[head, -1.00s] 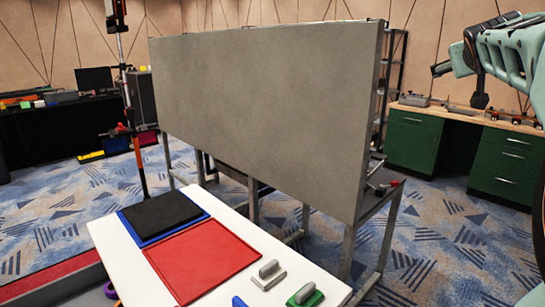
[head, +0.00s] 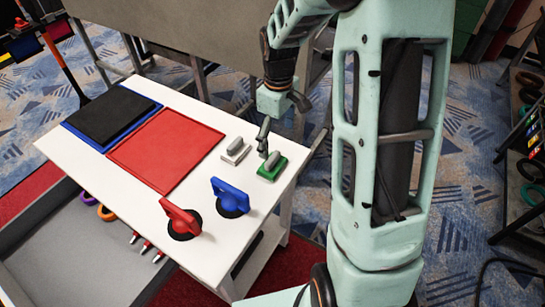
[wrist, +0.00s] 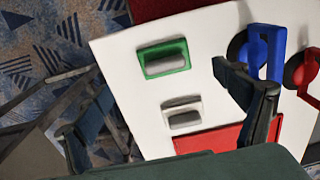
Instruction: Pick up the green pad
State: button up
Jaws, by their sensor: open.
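The green pad (head: 273,171) has a grey handle and lies flat on the white table near its right edge. It also shows whole in the wrist view (wrist: 163,52), above the middle. My gripper (head: 264,140) is above the table, close over the green pad in the head view, but the height gap is hard to judge. In the wrist view my gripper (wrist: 147,102) has its two fingers spread wide, with nothing between them held. The green pad shows beyond the fingers, clear of them.
A white pad (head: 235,150) with a grey handle lies just left of the green pad. A blue suction handle (head: 231,197) and a red one (head: 181,219) stand nearer the front. A red tray (head: 165,150) and a blue tray with a black mat (head: 112,113) lie left. A large grey panel (head: 200,38) stands behind.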

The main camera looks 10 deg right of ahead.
aim_at(272, 157)
notch_tip(272, 157, down, 4)
jog(key=shift+f, duration=0.25)
jog(key=f, duration=0.2)
jog(key=a+f, duration=0.1)
jog(key=f, duration=0.1)
jog(key=shift+w+a+f, duration=0.1)
jog(key=shift+a, duration=0.05)
jog(key=shift+f, duration=0.5)
jog(key=c, duration=1.4)
jog(key=shift+r, duration=0.1)
